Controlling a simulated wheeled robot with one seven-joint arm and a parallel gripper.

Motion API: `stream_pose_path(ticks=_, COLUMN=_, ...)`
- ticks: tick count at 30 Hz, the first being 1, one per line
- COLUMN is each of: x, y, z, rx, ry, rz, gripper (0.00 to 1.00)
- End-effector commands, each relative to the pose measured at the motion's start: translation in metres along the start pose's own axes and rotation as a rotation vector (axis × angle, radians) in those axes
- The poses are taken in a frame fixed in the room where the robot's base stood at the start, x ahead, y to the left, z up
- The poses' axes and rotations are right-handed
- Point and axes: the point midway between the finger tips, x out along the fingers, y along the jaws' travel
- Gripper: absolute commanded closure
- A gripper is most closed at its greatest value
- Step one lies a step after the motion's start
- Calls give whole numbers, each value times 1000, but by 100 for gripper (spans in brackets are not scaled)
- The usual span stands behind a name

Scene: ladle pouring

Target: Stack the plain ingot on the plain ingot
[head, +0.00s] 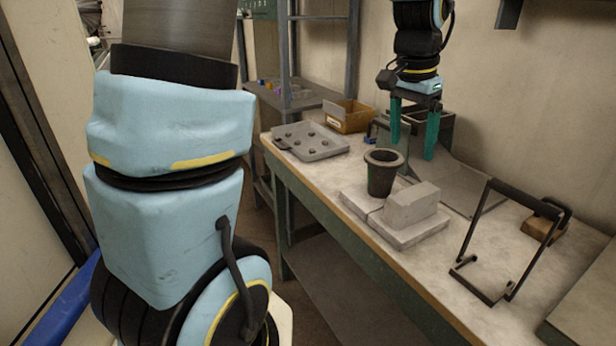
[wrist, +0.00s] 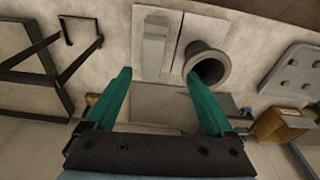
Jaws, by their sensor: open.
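A pale grey block (head: 411,204) lies on a flat pale slab (head: 412,236) on the workbench; it also shows in the wrist view (wrist: 155,48). I cannot tell which pieces are the plain ingots; no clearly separate second ingot shows. A dark crucible (head: 383,174) stands upright beside the block, on the neighbouring slab. It also shows in the wrist view (wrist: 208,66). My gripper (head: 412,152) is open and empty, its teal fingers pointing down. It is above the bench, behind the crucible and block. In the wrist view the fingers (wrist: 157,74) are wide apart with nothing between them.
A grey tray with several knobs (head: 311,142) and a cardboard box (head: 349,116) are at the bench's far left end. A black metal frame (head: 507,240) stands at the right, near a brown wooden block (head: 541,226). A grey sheet (head: 460,188) lies behind the slabs.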

Motion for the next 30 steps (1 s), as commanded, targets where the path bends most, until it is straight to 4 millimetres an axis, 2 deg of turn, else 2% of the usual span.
stream_pose_path(ticks=2, x=10, y=-30, z=32, rx=-118, ry=-9, rz=-19, gripper=13)
stream_pose_path(ticks=5, x=26, y=-72, z=92, rx=-334, ry=-15, rz=-52, gripper=13)
stream_pose_path(ticks=6, x=32, y=-85, z=119, rx=-425, ry=-15, rz=-66, gripper=13)
stream_pose_path(ticks=9, x=44, y=-106, z=183, rx=-638, ry=-15, rz=-95, gripper=13)
stream_pose_path(ticks=12, x=53, y=-112, z=231, rx=-801, ry=-12, rz=-115, gripper=13)
stream_pose_path(ticks=13, x=54, y=-112, z=241, rx=-836, ry=-11, rz=-120, gripper=13)
stream_pose_path(ticks=15, x=57, y=-112, z=256, rx=-888, ry=-9, rz=-126, gripper=13)
stream_pose_path(ticks=17, x=58, y=-112, z=261, rx=-909, ry=-8, rz=-129, gripper=13)
stream_pose_path(ticks=30, x=58, y=-112, z=260, rx=-907, ry=-8, rz=-129, gripper=13)
